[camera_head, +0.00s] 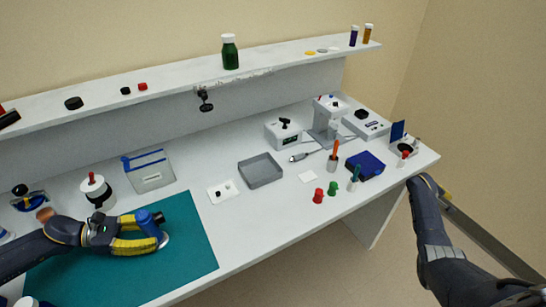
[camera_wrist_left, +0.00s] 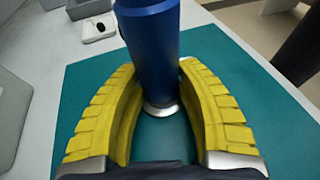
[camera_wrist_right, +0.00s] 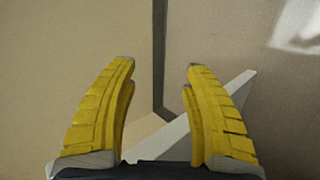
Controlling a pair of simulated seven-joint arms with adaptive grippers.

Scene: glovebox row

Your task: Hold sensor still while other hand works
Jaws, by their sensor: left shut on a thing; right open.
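A blue cylinder (camera_head: 148,222), which seems to be the sensor, is between the yellow fingers of my left gripper (camera_head: 151,237) over the teal mat (camera_head: 190,265). In the left wrist view the blue cylinder (camera_wrist_left: 150,45) is roughly upright with a silvery ring at its lower end. The left gripper (camera_wrist_left: 157,72) is shut on it. I cannot tell whether its lower end touches the mat. My right gripper (camera_wrist_right: 160,70) is open and empty in the right wrist view, facing a bare wall and floor. In the head view the right arm is off the table's right end, its fingers mostly hidden.
A grey tray (camera_head: 261,171) sits mid-table, with a small white plate (camera_head: 222,191) beside it. Red (camera_head: 318,196) and green (camera_head: 333,188) small pieces stand near the front edge. A blue box (camera_head: 366,165) and instruments crowd the right end. A shelf (camera_head: 180,82) runs along the back.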

